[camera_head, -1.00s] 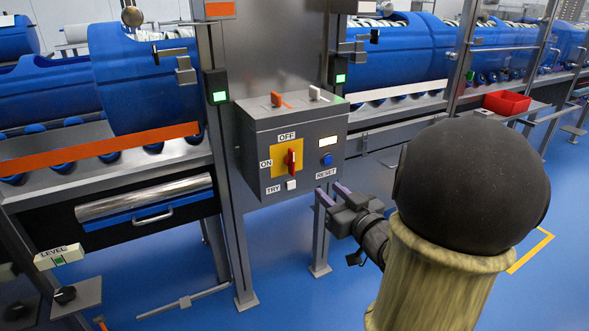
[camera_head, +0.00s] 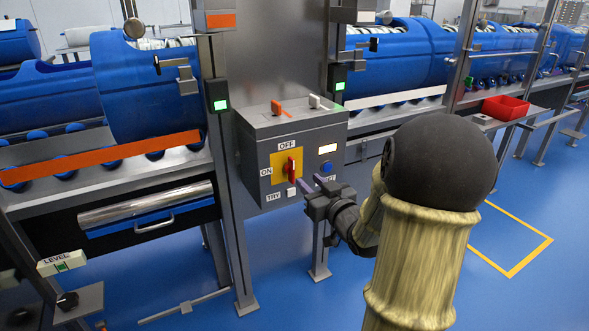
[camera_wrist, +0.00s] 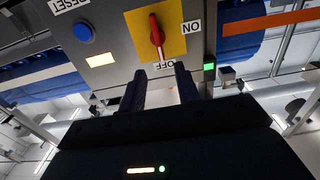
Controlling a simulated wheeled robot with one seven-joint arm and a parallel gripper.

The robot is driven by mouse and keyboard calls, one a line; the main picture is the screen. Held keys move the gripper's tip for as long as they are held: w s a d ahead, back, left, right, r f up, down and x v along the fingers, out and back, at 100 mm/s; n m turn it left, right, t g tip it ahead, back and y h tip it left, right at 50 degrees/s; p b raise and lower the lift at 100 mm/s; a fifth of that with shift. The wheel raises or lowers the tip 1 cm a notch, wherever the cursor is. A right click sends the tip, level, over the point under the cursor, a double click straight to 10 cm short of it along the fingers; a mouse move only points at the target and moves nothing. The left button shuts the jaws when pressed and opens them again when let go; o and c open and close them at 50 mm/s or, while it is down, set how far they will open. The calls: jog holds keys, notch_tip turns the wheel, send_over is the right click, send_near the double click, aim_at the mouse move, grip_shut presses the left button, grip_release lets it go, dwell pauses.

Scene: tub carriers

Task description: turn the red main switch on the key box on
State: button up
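The red main switch (camera_head: 291,168) sits on a yellow plate (camera_head: 277,164) on the front of the grey key box (camera_head: 250,145). Its handle stands upright, in line with the OFF label (camera_head: 287,146); the ON label (camera_head: 266,172) is to its left. The switch also shows in the wrist view (camera_wrist: 156,32), upside down, with the OFF end nearest my fingers. My gripper (camera_head: 309,185) is open and empty, in front of the box, just right of and below the switch. In the wrist view my two fingers (camera_wrist: 160,72) are apart and do not touch the handle.
A blue reset button (camera_head: 326,167) and a lit panel (camera_head: 326,149) are right of the switch; a white TRY button (camera_head: 291,192) is below it. An orange (camera_head: 277,107) and a white toggle (camera_head: 314,101) stand on top of the box. Posts flank the box.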

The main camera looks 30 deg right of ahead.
aim_at(294, 167)
jog(key=w+b, duration=0.1)
jog(key=w, duration=0.8)
jog(key=shift+a+b, duration=0.2)
jog(key=shift+b, duration=0.1)
grip_shut()
